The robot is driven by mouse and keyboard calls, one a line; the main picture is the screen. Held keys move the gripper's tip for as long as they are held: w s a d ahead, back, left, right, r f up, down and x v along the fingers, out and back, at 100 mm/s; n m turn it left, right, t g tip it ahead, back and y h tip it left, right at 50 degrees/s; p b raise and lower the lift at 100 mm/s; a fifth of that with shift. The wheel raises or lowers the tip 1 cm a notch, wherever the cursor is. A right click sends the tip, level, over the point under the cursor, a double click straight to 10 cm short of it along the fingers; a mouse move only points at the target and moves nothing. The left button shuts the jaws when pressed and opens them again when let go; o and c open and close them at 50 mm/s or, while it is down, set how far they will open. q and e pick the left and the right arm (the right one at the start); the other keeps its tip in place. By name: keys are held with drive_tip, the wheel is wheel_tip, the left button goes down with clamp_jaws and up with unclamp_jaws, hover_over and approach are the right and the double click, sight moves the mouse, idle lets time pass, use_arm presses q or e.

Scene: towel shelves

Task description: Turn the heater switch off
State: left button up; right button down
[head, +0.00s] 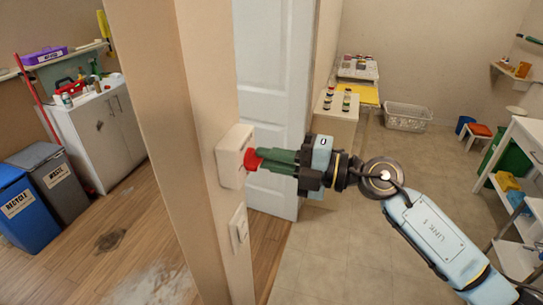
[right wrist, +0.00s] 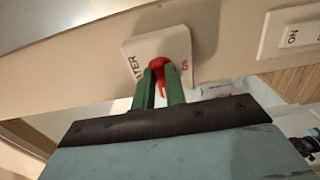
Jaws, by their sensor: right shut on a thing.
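The heater switch is a white box (head: 231,153) on the end face of the wall, with a red knob (head: 253,159) facing right. In the right wrist view the box (right wrist: 143,46) carries partly hidden lettering that ends in "TER", and its red knob (right wrist: 158,64) sits between my green fingers. My right gripper (head: 262,157) reaches in from the right and is shut on the red knob; it also shows in the right wrist view (right wrist: 159,72). The fingers cover part of the knob and of the lettering, so the knob's setting is hard to read. My left gripper is not in view.
A white door (head: 276,80) stands behind. Bins (head: 31,208) and a cabinet (head: 95,128) are at left. Floor (head: 330,230) at right is clear.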

idle(0.4)
drive_tip(key=c, duration=1.4)
unclamp_jaws()
drive_tip(key=shift+c, duration=0.2)
drive_tip(key=b+v, duration=0.4)
drive_tip(key=v, duration=0.9)
drive_tip(key=shift+d, duration=0.2)
